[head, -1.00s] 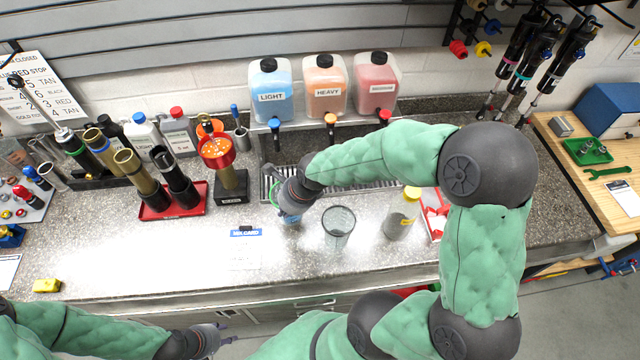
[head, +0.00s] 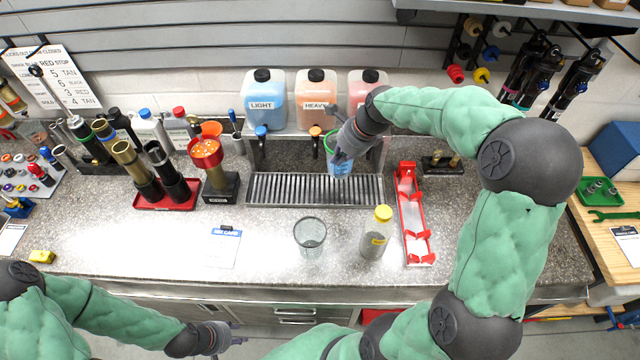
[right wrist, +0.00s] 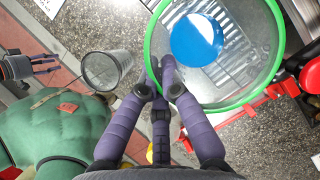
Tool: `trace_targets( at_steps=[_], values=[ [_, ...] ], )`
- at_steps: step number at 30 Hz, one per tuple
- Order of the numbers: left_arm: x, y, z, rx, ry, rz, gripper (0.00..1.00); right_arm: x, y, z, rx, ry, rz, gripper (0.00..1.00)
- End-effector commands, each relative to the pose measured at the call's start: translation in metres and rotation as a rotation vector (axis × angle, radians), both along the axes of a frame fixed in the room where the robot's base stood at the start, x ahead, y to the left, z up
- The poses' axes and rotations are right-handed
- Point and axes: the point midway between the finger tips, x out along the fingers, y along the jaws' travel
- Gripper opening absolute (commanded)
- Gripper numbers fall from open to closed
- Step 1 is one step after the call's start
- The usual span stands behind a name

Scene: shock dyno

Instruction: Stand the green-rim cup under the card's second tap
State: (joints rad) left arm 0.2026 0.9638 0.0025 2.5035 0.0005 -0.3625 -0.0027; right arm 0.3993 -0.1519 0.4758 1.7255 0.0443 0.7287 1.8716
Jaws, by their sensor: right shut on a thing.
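My right gripper (head: 352,140) is shut on the wall of the green-rim cup (head: 341,165), at the rear of the drip grate (head: 300,190), right of the orange tap. In the right wrist view the cup's green rim (right wrist: 148,60) faces the camera, with a blue disc-like patch inside; the fingers (right wrist: 165,85) are at its wall. Whether it touches the grate is unclear. The blue tap (head: 261,131) and orange tap (head: 315,131) show; the third is hidden behind my arm. The card (head: 225,247) lies on the counter, its small text unreadable. My left gripper (head: 232,338) is open and empty.
LIGHT (head: 263,100), HEAVY (head: 316,98) and partly hidden red (head: 370,78) jugs stand behind the taps. An empty mesh-like cup (head: 310,238) and yellow-capped jar (head: 376,235) stand in front of the grate. A red rack (head: 414,225) is at right. The grate's left half is clear.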

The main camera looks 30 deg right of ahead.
Motion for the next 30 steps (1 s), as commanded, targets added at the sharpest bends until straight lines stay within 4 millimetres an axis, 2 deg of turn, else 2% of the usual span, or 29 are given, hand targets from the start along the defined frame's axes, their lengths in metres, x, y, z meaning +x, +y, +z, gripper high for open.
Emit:
trace_targets(
  at_steps=[9,15,23,30],
  values=[
    [0.000,0.000,-0.008,0.000,-0.001,0.000,0.40,-0.001,0.000,-0.070,0.002,0.005,-0.004,0.00],
    [0.000,0.000,-0.012,0.000,0.000,0.000,0.40,-0.001,0.000,-0.104,0.001,0.003,-0.002,0.00],
    [0.000,0.000,-0.015,0.000,0.000,0.000,0.40,0.000,0.001,-0.129,0.000,0.001,-0.001,0.00],
    [0.000,0.000,-0.011,0.000,0.000,0.000,0.40,0.023,0.015,-0.126,-0.001,0.000,0.002,0.00]
  ],
)
